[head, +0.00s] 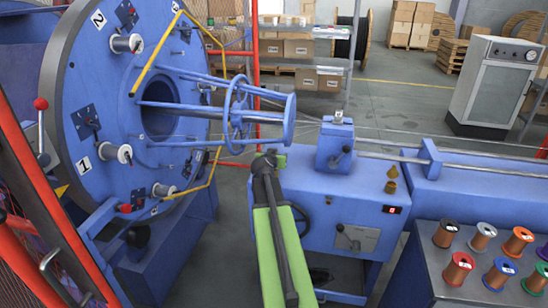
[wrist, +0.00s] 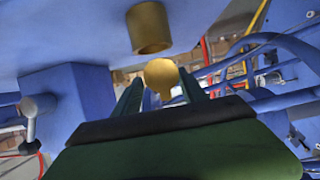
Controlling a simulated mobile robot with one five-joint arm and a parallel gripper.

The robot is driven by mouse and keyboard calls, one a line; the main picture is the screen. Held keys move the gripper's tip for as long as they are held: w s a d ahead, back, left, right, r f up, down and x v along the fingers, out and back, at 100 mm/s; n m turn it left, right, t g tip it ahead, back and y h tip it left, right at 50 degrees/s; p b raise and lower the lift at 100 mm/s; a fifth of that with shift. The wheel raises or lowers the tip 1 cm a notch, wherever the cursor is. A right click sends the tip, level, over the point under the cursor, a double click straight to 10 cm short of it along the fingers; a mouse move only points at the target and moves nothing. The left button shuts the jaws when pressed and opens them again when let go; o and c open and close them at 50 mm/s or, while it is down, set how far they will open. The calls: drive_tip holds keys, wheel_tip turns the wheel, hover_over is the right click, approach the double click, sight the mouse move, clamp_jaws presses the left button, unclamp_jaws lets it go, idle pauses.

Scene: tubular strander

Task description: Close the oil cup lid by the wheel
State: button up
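The small brass oil cup (head: 390,187) stands on the blue machine housing, right of the capstan block. Its lid (head: 393,172) is tilted up above it, open. In the wrist view, which looks upside down, the cup (wrist: 150,27) is at the top and the rounded lid (wrist: 161,74) shows below it, in line with the gap between my fingers. My gripper (head: 270,158) is left of the cup in the head view, over the housing's left end, apart from it. In the wrist view my gripper (wrist: 160,92) has its two fingers spread, with nothing visibly held.
A dark handwheel (head: 300,222) is on the housing's front left. The large blue disc (head: 130,110) with spools stands left. A blue block with a lever (head: 335,145) rises between my gripper and the cup. Copper spools (head: 458,268) stand at lower right.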

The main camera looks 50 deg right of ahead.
drive_tip(key=shift+w+a, duration=0.2)
drive_tip(key=shift+a, duration=0.05)
clamp_jaws()
drive_tip(key=shift+d+r, duration=0.1)
